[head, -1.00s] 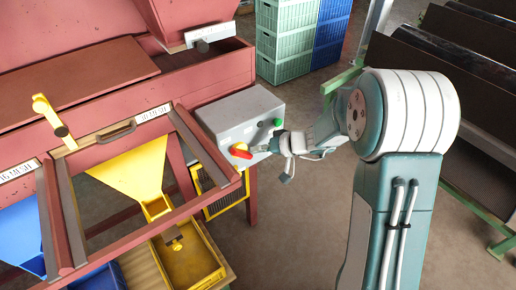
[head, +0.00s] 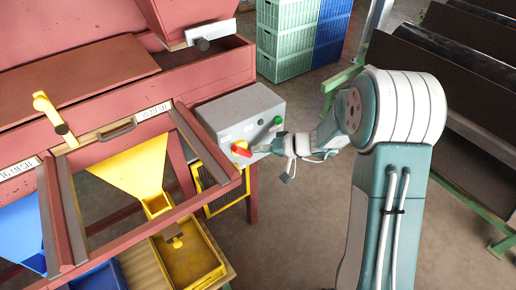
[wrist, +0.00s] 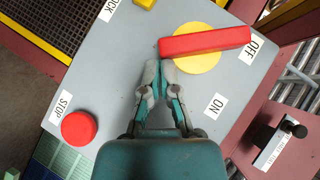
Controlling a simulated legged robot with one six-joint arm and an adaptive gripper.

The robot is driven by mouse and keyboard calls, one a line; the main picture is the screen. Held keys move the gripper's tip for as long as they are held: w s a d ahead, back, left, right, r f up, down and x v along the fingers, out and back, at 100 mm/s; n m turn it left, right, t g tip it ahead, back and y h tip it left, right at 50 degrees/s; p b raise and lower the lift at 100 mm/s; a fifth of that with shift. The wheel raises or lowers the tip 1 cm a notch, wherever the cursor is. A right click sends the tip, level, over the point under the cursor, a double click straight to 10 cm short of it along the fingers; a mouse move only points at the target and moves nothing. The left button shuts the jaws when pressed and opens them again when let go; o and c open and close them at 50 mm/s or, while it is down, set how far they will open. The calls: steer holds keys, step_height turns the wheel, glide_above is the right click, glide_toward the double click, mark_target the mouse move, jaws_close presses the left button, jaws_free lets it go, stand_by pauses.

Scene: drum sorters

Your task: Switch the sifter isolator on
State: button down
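The sifter isolator is a red bar handle (wrist: 205,42) on a yellow disc (wrist: 200,62), set on a grey control box (head: 225,115). In the wrist view the bar lies nearly level, its right end by the OFF label (wrist: 254,47). The ON label (wrist: 217,103) is below the disc. The isolator handle (head: 241,149) also shows in the head view. My gripper (wrist: 160,66) has its fingertips close together with nothing seen between them, just below the bar's left end. I cannot tell whether they touch it. In the head view my gripper (head: 262,149) is right of the handle.
A red stop button (wrist: 79,127) sits on the same box, beside the STOP label. A green button (head: 278,120) is near its right edge. A yellow chute (head: 135,165) and red machine frame stand left. Green and blue crates (head: 285,40) are behind. Floor is clear right of the box.

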steer(key=shift+s+a+f+m+y, duration=0.45)
steer(key=shift+a+f+m+y, duration=0.2)
steer(key=shift+m+y, duration=0.25)
steer(key=shift+s+a+f+m+y, duration=0.5)
steer(key=shift+a+m+y, duration=0.2)
steer(key=shift+y, duration=0.25)
steer(key=shift+s+a+f+m+y, duration=0.4)
steer(key=shift+a+f+m+y, duration=0.25)
steer(key=shift+m+y, duration=0.25)
stand_by(0.3)
steer(key=w+d+f, duration=0.2)
steer(key=d, duration=0.1)
steer(key=shift+w+f, duration=0.15)
steer(key=s+d+f, duration=0.2)
steer(key=d+f, duration=0.1)
steer(key=d, duration=0.6)
steer(key=shift+s, duration=0.25)
steer(key=shift+r, duration=0.1)
